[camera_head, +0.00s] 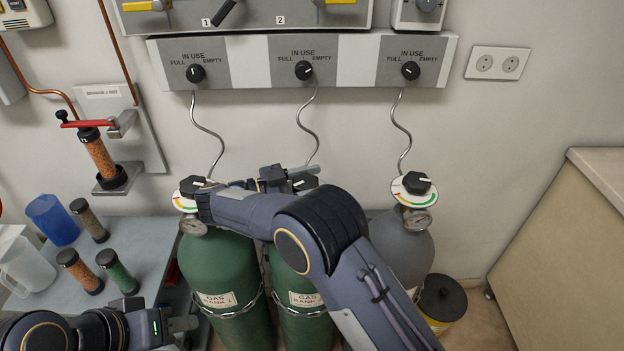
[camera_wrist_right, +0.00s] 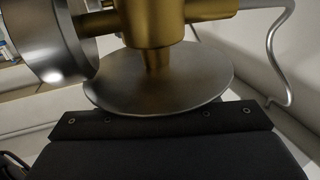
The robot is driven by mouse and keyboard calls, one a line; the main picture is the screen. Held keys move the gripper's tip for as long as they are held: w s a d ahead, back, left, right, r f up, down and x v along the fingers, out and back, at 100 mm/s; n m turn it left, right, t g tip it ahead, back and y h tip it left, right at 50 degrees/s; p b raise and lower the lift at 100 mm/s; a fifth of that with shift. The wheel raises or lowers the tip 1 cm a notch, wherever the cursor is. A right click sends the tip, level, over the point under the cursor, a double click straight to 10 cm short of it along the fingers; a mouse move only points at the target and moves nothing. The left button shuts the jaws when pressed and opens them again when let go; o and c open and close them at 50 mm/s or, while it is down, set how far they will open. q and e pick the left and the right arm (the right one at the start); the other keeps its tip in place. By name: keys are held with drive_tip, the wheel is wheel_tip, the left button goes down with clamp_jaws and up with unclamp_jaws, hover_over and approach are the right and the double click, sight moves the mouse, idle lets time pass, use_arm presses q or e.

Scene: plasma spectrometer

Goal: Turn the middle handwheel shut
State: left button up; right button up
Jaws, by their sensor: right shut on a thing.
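The middle handwheel (camera_head: 304,181) is a black knob on top of the middle green gas cylinder (camera_head: 300,296), largely covered by my right gripper and arm. My right gripper (camera_head: 290,178) is at this handwheel and shut on it; its fingertips are hard to make out. In the right wrist view a silver disc (camera_wrist_right: 160,88), a brass valve body (camera_wrist_right: 155,25) and a round gauge (camera_wrist_right: 45,42) show close by; the knob is hidden there. My left gripper (camera_head: 183,324) is low at the left, away from the cylinders' tops; its jaw opening is unclear.
The left handwheel (camera_head: 194,186) and right handwheel (camera_head: 417,183) stand close on either side, above coloured dials. An IN USE panel (camera_head: 345,60) hangs above with thin hoses. A side table (camera_head: 150,262) with jugs and tubes is at left. A black-lidded yellow bin (camera_head: 443,300) stands at right.

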sight(313, 182)
drive_tip(key=shift+f, duration=0.15)
drive_tip(key=o, duration=1)
drive_tip(key=shift+d, duration=0.15)
drive_tip(key=r, duration=0.4)
drive_tip(key=shift+s+r, duration=0.15)
drive_tip(key=shift+s, duration=0.2)
drive_tip(key=s+r, duration=0.3)
drive_tip(key=s, duration=0.1)
drive_tip(key=s+r, duration=0.3)
drive_tip(key=s, duration=0.2)
drive_tip(key=s+r, duration=0.3)
drive_tip(key=s, duration=0.1)
drive_tip(key=shift+s+a, duration=0.15)
drive_tip(key=shift+a, duration=0.15)
drive_tip(key=shift+f, duration=0.1)
